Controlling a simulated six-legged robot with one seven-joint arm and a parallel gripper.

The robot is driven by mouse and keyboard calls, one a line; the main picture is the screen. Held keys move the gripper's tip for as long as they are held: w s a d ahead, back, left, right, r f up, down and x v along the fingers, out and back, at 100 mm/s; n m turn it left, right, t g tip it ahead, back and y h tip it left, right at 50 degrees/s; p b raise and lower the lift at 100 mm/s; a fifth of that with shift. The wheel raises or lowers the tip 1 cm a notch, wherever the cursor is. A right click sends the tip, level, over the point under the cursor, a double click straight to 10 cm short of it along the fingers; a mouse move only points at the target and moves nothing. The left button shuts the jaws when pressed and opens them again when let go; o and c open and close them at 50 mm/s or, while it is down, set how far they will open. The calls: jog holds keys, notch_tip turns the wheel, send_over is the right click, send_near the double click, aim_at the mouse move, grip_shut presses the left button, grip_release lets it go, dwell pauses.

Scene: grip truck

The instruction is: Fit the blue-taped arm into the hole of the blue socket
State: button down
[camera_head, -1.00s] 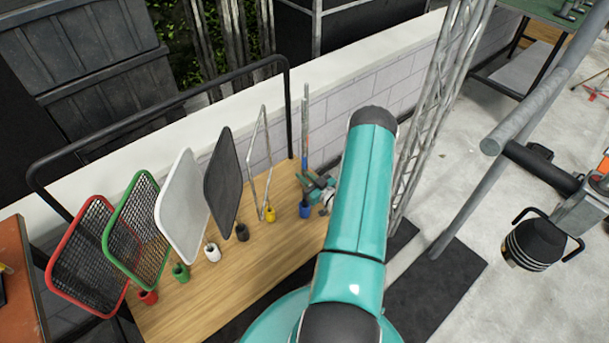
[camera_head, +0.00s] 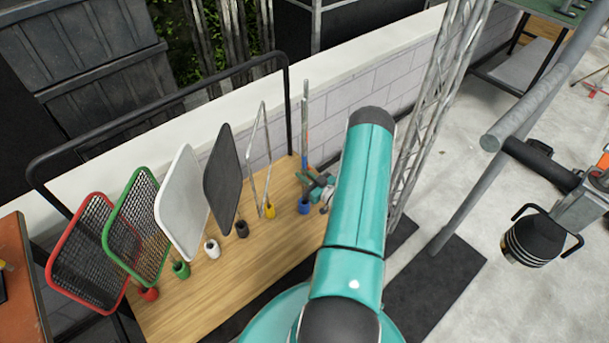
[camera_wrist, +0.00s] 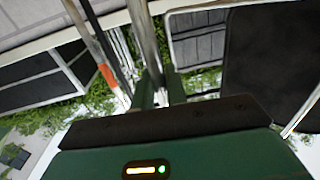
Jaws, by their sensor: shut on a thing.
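The blue socket (camera_head: 305,207) stands on the wooden board at its right end, just past the yellow socket. A thin grey upright arm (camera_head: 305,130) with coloured tape rises above it. My gripper (camera_head: 316,183) is beside this arm, just above the socket, and is partly hidden by my own teal link. In the wrist view my gripper (camera_wrist: 161,92) is shut on a grey metal bar of the arm (camera_wrist: 146,45). A bar with an orange-red band (camera_wrist: 108,75) shows to its left. I cannot tell whether the arm's lower end is in the hole.
The wooden board (camera_head: 215,285) also holds red, green, white, black and yellow sockets with racks or frames standing at them. A black rail (camera_head: 160,118) and white wall (camera_head: 345,100) lie behind. A metal truss (camera_head: 436,100) stands to the right.

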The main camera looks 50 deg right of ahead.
jog(key=shift+f, duration=2.15)
jog(key=c, duration=1.3)
grip_release()
jog(key=shift+c, duration=0.2)
jog(key=shift+f, duration=0.1)
jog(key=s, duration=1.3)
jog(key=shift+s, duration=0.4)
jog(key=shift+a, duration=0.1)
